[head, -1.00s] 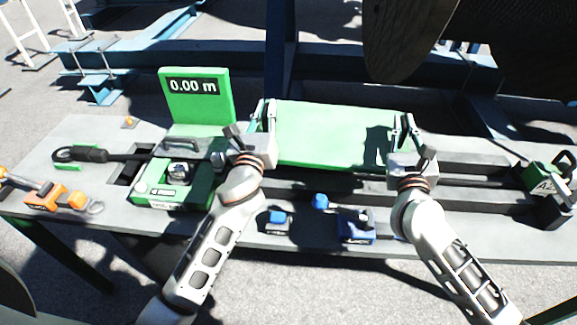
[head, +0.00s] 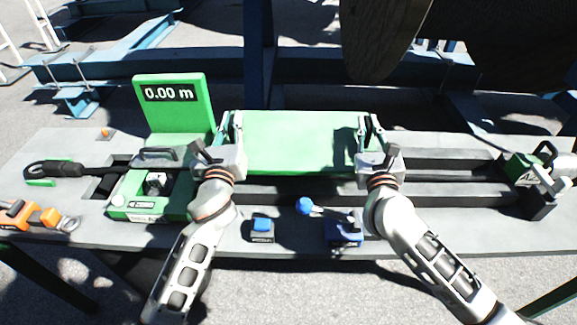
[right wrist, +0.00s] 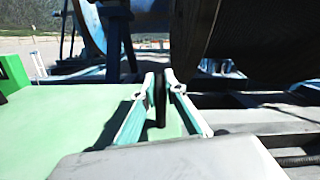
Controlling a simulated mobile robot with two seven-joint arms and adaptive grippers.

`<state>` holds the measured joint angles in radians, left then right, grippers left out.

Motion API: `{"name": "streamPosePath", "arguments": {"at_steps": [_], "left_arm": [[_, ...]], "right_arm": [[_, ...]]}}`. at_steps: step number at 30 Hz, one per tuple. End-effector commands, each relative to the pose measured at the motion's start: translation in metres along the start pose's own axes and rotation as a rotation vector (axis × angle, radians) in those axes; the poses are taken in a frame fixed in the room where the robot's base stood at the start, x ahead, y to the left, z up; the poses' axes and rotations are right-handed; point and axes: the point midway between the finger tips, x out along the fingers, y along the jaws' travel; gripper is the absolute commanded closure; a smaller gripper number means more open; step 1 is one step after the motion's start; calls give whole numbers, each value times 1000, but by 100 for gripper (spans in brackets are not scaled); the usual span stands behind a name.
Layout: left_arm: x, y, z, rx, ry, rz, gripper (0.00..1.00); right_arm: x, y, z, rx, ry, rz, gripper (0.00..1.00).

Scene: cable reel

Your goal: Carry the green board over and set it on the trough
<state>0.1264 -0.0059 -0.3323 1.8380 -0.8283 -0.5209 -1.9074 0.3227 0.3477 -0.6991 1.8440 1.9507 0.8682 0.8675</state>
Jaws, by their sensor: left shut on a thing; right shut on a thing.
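The green board (head: 300,140) is held level between my two grippers, above the left part of the trough (head: 450,170). My left gripper (head: 229,125) is shut on its left edge, and my right gripper (head: 370,130) is shut on its right edge. In the right wrist view the board (right wrist: 60,125) lies left of the right gripper (right wrist: 160,90), whose fingers close around a dark upright piece. The trough is a long dark channel along the bench, open to the right of the board. Whether the board touches the trough cannot be told.
A green meter (head: 172,105) reading 0.00 m stands left of the board. Blue tools (head: 262,229) (head: 345,233) lie at the bench's front edge. An orange tool (head: 28,216) lies far left, a green clamp-like device (head: 525,168) at the trough's right end. A large dark reel (head: 385,35) hangs behind.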

Motion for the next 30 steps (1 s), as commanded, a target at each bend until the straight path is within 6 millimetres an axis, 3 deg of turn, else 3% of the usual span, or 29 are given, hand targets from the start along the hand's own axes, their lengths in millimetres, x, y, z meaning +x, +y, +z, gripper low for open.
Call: {"name": "streamPosePath", "arguments": {"at_steps": [11,30], "left_arm": [[-1,-3,-4,-10,-4,-9,100],[-6,5,-45,-9,19,-4,100]], "right_arm": [[-3,7,-7,-3,0,12,100],[-8,15,-48,-2,24,16,100]]}}
